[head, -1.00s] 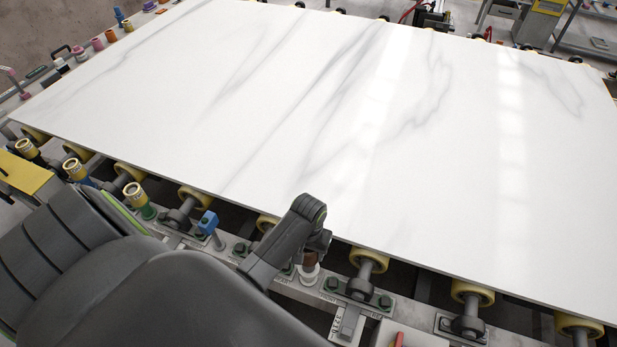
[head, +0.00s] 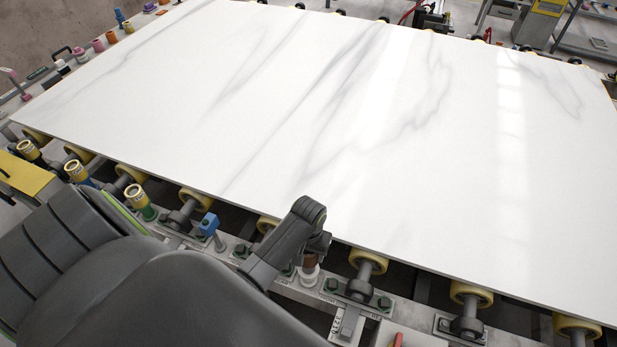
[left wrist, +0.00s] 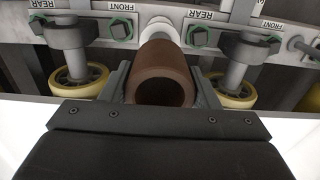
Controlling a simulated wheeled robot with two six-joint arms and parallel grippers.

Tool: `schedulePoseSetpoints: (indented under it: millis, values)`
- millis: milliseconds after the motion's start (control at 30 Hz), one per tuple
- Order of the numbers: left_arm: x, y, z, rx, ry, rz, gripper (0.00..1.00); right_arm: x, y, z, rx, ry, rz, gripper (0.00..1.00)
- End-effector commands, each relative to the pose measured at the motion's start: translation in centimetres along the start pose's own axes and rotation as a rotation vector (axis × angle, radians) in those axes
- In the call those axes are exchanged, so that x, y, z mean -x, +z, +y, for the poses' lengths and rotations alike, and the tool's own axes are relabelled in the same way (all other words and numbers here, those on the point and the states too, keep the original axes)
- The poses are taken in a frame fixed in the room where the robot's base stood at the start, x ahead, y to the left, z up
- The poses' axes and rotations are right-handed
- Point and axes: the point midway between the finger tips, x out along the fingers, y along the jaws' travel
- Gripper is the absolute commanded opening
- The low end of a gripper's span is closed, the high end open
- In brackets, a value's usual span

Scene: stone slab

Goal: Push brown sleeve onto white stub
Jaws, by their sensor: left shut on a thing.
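The brown sleeve (left wrist: 161,78) is a hollow tube held between the two fingers of my left gripper (left wrist: 160,82) in the left wrist view. In the head view my left gripper (head: 314,248) points down at the rail, and the sleeve (head: 309,261) shows in part under it. The white stub (head: 309,275) stands on the rail right below the sleeve. In the left wrist view the stub (left wrist: 160,29) shows behind the sleeve's far end, in line with it. How far the sleeve is over the stub is hidden. My right gripper is not in view.
A white veined slab (head: 330,110) lies on yellow rollers (head: 367,261) beside the rail. A blue block on a post (head: 208,224) and yellow-topped cylinders (head: 135,195) stand to the left. A bracket with bolts (head: 357,297) is close on the right.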

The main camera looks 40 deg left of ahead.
Motion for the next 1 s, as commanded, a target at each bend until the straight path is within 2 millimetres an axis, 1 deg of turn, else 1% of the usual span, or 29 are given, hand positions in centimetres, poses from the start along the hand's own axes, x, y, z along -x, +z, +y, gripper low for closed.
schedulePoseSetpoints:
  millis: [433,1000]
  values:
    - [0.16,0.0,0.01,0.0,0.0,0.0,0.3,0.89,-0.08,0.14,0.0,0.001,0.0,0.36]
    - [0.05,-0.01,0.02,0.0,0.0,0.0,0.3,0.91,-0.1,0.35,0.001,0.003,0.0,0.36]
